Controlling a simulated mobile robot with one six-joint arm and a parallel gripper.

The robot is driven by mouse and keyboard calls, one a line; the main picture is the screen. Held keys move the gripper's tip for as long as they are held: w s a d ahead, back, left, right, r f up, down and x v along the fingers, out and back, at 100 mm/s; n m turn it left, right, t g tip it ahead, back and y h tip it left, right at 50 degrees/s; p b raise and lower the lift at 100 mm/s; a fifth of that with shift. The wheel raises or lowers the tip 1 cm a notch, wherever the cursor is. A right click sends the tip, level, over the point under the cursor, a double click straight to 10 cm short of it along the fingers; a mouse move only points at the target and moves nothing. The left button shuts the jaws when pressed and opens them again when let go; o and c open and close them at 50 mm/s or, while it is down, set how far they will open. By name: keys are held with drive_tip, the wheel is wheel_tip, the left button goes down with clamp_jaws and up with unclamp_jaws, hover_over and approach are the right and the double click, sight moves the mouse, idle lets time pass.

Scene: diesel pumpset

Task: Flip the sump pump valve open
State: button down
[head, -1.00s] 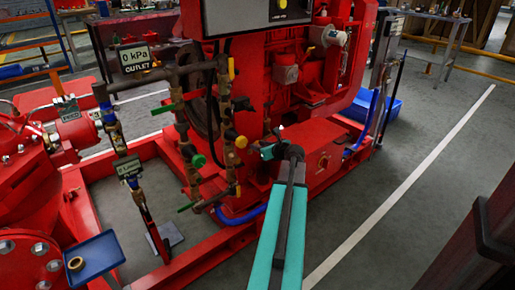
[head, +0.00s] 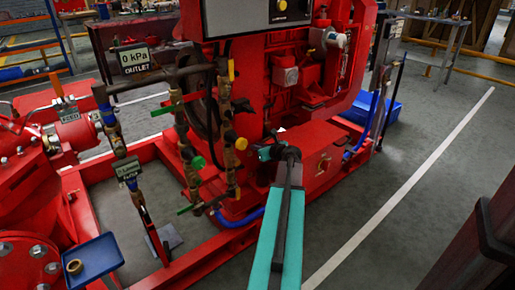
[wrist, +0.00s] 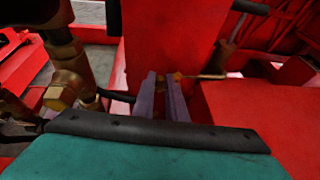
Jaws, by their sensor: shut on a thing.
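In the wrist view, my gripper (wrist: 160,94) shows as two grey-purple fingers close together, reaching toward a red upright panel. A small orange-yellow piece (wrist: 178,76) with a thin metal lever (wrist: 205,77) pointing right is at the fingertips. The fingers are shut on this small valve handle; their exact contact is partly hidden. In the head view, my teal wrist (head: 265,152) is beside the red pumpset, above the red base box; the fingertips and the held handle cannot be made out there. No label for the sump pump valve is legible.
Brass pipework (head: 228,140) with yellow and green handles stands left of my gripper. A blue tray (head: 95,258) with a ring is at the lower left. The grey floor at right is open.

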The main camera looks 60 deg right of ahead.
drive_tip(key=shift+s+d+n+y+p, duration=0.2)
drive_tip(key=shift+n+y+p, duration=0.1)
drive_tip(key=shift+y+p, duration=0.15)
drive_tip(key=shift+s+d+n+y+p, duration=0.45)
drive_tip(key=shift+d+n+y+p, duration=0.35)
drive_tip(key=shift+n+y+p, duration=1.25)
drive_tip(key=shift+s+d+n+y+p, duration=0.5)
drive_tip(key=shift+d+n+y+p, duration=0.6)
drive_tip(key=shift+p, duration=1.7)
drive_tip(key=shift+s+d+n+y+p, duration=0.5)
drive_tip(key=shift+n+y+p, duration=1.15)
drive_tip(key=shift+y+p, duration=0.65)
drive_tip(key=shift+d+p, duration=0.1)
drive_tip(key=shift+p, duration=0.2)
drive_tip(key=c, duration=1.8)
unclamp_jaws()
drive_tip(key=shift+o, duration=0.2)
drive_tip(key=shift+w, duration=0.1)
drive_tip(key=shift+b, duration=0.3)
